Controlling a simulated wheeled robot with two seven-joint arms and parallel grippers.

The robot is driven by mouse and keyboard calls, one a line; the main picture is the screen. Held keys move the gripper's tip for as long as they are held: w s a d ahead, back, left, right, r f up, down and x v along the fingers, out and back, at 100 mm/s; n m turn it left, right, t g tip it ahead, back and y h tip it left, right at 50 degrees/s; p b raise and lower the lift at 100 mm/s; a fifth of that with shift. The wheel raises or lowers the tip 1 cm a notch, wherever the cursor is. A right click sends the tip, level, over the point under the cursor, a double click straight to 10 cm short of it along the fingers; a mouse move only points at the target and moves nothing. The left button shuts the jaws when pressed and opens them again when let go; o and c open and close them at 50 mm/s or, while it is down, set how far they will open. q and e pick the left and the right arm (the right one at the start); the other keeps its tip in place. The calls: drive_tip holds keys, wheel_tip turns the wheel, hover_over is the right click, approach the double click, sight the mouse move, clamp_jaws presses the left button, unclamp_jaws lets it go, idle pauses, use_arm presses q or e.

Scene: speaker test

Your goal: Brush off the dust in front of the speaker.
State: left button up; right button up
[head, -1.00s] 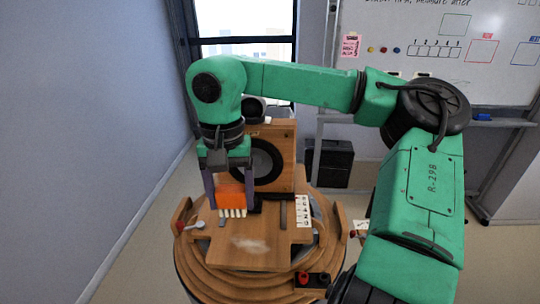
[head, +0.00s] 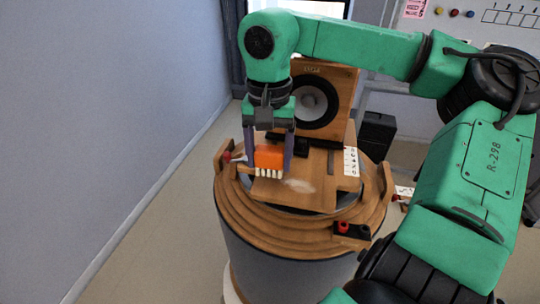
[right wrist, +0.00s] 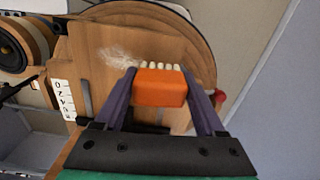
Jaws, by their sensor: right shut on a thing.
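My right gripper (head: 269,152) is shut on an orange brush (head: 268,156) with pale bristles pointing down. The brush also shows in the right wrist view (right wrist: 160,88), between the two purple fingers, with its bristles towards the dust. The dust (head: 299,185) is a pale smear on the wooden board in front of the speaker. It shows beside the bristles in the right wrist view (right wrist: 118,58). The wooden speaker (head: 322,98) with a dark round cone stands upright behind the board. The brush is just left of the dust; I cannot tell whether the bristles touch the board. My left gripper is not in view.
The board sits on a round stand with a raised wooden rim (head: 290,235). A small black box with a red knob (head: 350,231) is at its front right. A red-tipped lever (head: 230,158) is at the left.

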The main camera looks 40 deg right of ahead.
drive_tip(key=shift+s+d, duration=0.1)
drive_tip(key=shift+d, duration=0.05)
drive_tip(key=shift+d+f, duration=0.2)
drive_tip(key=shift+f, duration=0.1)
drive_tip(key=shift+a+f+b, duration=0.15)
drive_tip(key=shift+a+b, duration=0.05)
drive_tip(key=shift+b, duration=0.1)
drive_tip(key=shift+f+b, duration=0.4)
drive_tip(key=shift+f, duration=0.2)
